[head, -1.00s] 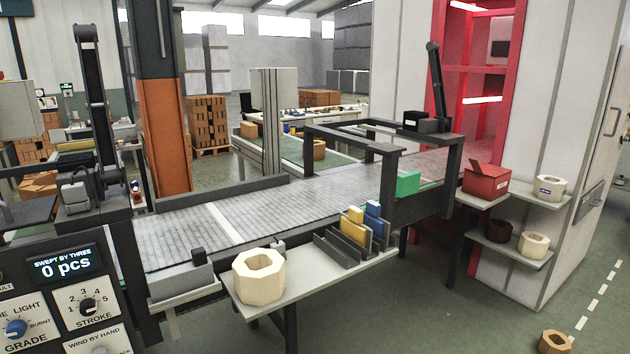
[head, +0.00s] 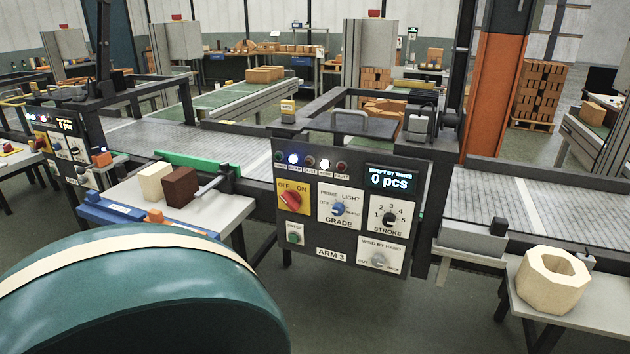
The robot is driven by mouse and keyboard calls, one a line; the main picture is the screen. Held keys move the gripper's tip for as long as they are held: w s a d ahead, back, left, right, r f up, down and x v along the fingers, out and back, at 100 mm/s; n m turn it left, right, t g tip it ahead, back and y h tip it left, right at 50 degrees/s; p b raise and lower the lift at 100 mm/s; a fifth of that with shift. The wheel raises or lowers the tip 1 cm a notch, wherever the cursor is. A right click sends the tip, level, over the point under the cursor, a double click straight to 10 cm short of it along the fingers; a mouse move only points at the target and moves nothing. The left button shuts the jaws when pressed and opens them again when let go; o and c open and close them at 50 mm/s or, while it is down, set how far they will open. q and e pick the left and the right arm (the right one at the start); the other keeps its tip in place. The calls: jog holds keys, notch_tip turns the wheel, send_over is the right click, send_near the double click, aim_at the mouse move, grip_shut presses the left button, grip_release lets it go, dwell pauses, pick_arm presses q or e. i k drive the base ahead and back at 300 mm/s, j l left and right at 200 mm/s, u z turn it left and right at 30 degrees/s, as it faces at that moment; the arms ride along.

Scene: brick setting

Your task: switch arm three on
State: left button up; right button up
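The arm three control panel (head: 345,225) is near the middle of the head view, marked ARM 3 at its lower edge. At its upper left is a red rotary switch (head: 290,199) on a plate marked OFF and ON. Its exact pointing is too small to tell. A blue GRADE knob (head: 338,209), a black STROKE knob (head: 389,220), a green button (head: 294,237) and a grey WIND BY HAND knob (head: 379,260) share the panel. The display (head: 390,178) reads 0 pcs, swept by three. Neither of my grippers is in view.
A conveyor (head: 500,200) runs behind the panel. A side table (head: 218,209) at left holds a cream block (head: 155,182) and a brown block (head: 181,188). A cream octagonal ring (head: 552,280) sits on a shelf at right. Floor below the panel looks clear. The lower left is blocked.

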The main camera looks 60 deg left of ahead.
aim_at(291, 199)
jog(key=u, duration=1.95)
